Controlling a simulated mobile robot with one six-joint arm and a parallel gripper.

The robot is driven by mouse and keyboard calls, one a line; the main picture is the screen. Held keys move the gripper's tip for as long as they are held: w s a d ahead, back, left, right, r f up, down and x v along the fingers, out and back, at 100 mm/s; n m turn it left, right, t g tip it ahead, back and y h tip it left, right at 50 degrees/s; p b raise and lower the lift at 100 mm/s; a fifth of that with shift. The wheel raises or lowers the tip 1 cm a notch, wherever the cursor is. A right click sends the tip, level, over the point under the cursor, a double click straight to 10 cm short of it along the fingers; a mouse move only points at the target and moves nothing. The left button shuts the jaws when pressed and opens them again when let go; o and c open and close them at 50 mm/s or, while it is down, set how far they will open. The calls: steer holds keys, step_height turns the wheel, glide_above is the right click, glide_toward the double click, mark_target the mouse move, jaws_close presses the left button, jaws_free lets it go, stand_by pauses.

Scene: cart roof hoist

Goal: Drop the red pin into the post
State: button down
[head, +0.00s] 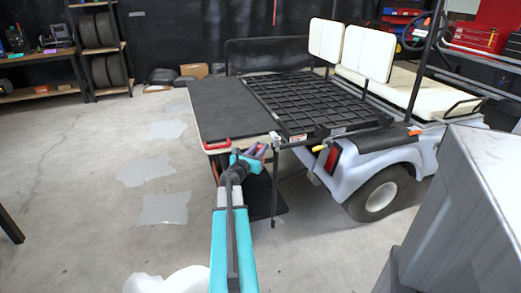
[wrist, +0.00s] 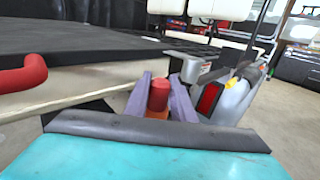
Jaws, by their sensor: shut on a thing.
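My gripper (head: 258,150) is beside the near right corner of the dark-topped platform. In the wrist view its two purple fingers (wrist: 160,98) are closed around the red pin (wrist: 158,92), which stands roughly upright between them. An orange part shows below the red, and the pin's lower end is hidden by my wrist. In the head view the pin is too small to make out clearly. A dark upright post (head: 275,185) stands just right of my gripper, joined at its top to a bar. In the wrist view a grey fitting (wrist: 190,67) shows beyond the pin; whether it is the post's top I cannot tell.
The platform (head: 232,108) has a red handle (head: 216,144) on its near edge, close to my gripper. A black grid rack (head: 318,100) lies on the cart's rear. The cart's wheel (head: 380,197) and red tail light (head: 333,156) are to the right. Open floor is left.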

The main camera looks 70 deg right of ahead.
steer(key=shift+r, duration=0.15)
step_height(320, 180, up, 18)
steer(key=p, duration=0.4)
steer(key=shift+p, duration=0.4)
steer(key=shift+f, duration=0.2)
steer(key=s+d+m+g+y, duration=0.3)
steer(key=s+m+g, duration=0.3)
steer(key=g, duration=0.2)
steer(key=shift+d+g, duration=0.4)
steer(key=shift+d, duration=0.5)
steer(key=shift+r+p, duration=0.1)
steer(key=shift+p, duration=0.35)
